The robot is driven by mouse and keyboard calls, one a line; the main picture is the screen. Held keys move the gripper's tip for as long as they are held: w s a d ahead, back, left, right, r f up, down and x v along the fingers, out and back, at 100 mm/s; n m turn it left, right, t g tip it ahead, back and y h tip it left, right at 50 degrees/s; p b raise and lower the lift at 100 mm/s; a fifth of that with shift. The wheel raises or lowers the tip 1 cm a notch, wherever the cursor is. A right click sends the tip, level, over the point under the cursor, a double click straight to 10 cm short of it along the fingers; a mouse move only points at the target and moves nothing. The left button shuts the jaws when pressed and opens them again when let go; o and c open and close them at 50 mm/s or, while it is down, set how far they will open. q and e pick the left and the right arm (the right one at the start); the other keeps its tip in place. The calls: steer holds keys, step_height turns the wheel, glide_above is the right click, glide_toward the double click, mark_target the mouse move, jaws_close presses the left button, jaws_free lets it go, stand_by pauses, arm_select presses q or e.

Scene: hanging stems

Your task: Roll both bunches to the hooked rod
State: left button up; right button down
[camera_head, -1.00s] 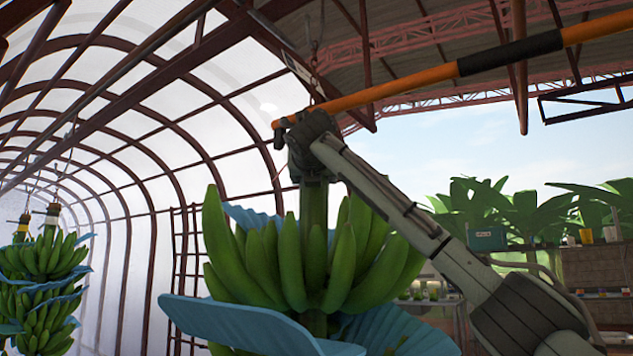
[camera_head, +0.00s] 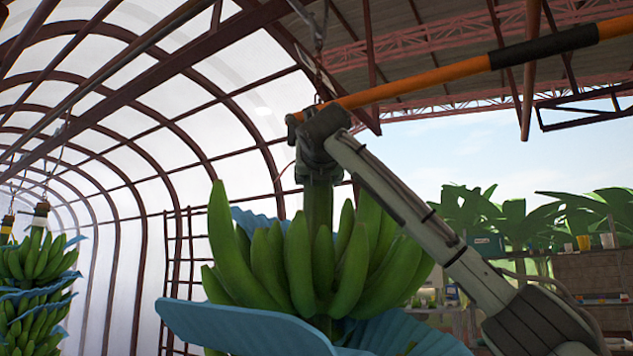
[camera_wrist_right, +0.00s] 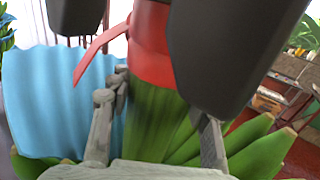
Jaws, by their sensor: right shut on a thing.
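A large green banana bunch (camera_head: 295,265) hangs in the middle of the head view, with blue sheets (camera_head: 240,325) around it. My right gripper (camera_head: 318,180) is shut on its stem, above the fruit. In the right wrist view the fingers (camera_wrist_right: 158,128) lie on either side of the green stem (camera_wrist_right: 150,125), below a red band (camera_wrist_right: 148,45). An orange rod (camera_head: 420,85) with a black sleeve (camera_head: 543,46) slants behind and above the gripper. No hook is clear on its visible part. My left gripper is out of view.
Other bunches (camera_head: 35,265) with blue sheets hang at the far left. A hook and chain (camera_head: 320,40) hang above my right gripper. Brown posts and arches (camera_head: 190,140) line the left. Shelves with small pots (camera_head: 583,243) stand at the right.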

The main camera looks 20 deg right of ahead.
steer(key=shift+a+f, duration=0.4)
steer(key=shift+a, duration=0.2)
steer(key=c, duration=1.2)
jaws_free()
steer(key=o, duration=0.5)
steer(key=shift+w+a+r, duration=0.1)
steer(key=shift+w+a, duration=0.05)
steer(key=shift+a, duration=0.05)
steer(key=shift+d+r, duration=0.1)
steer(key=shift+s, duration=0.6)
steer(key=v, duration=0.9)
steer(key=shift+s, duration=0.3)
steer(key=shift+s+a, duration=0.25)
steer(key=shift+s, duration=0.4)
